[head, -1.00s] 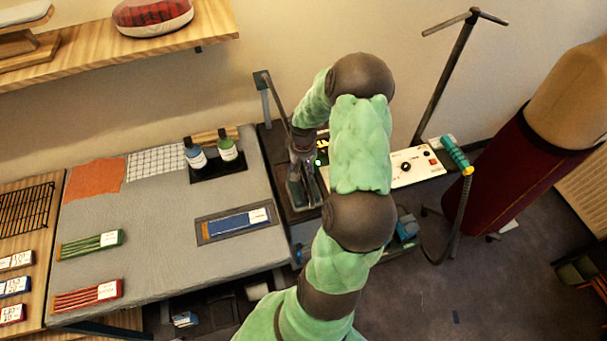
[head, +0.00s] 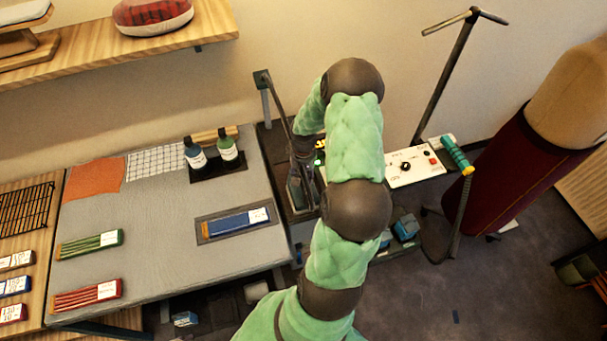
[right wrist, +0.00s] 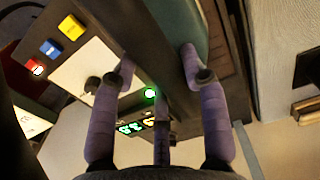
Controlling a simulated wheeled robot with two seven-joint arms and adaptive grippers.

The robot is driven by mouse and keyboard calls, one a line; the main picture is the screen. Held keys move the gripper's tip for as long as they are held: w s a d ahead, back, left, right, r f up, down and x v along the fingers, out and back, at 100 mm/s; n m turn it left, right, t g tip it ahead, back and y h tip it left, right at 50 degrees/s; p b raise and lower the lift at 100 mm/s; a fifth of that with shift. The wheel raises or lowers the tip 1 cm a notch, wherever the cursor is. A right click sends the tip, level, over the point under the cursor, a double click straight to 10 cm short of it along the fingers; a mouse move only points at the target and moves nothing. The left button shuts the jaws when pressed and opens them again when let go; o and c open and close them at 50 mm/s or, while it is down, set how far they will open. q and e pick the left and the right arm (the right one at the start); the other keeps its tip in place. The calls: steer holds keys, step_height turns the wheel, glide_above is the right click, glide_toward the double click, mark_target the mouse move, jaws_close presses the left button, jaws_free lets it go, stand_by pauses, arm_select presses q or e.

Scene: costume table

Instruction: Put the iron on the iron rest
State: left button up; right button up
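My right arm reaches over the dark stand to the right of the padded table, and its gripper (head: 303,190) points down there, partly hidden by the arm. In the right wrist view, the two purple fingers (right wrist: 157,62) are spread wide apart, with nothing clearly clamped between them. A smooth grey-green body (right wrist: 182,22), possibly the iron, shows beyond the right fingertip; I cannot tell whether they touch. I cannot make out the iron in the head view. The dark stand (head: 272,140) may hold the iron rest, but its surface is mostly hidden. My left gripper is not in view.
A white control panel (head: 400,172) with a knob and coloured buttons lies right of the arm. A dark pole (head: 445,80) and a teal-handled tool (head: 457,155) stand nearby. Two bottles (head: 210,155) and a blue packet (head: 237,221) sit on the padded table (head: 160,235).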

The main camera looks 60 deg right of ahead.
steer(key=shift+o, duration=1.3)
steer(key=shift+r, duration=0.1)
steer(key=shift+r, duration=0.2)
step_height(320, 180, up, 12)
steer(key=shift+p, duration=0.3)
steer(key=shift+f, duration=0.15)
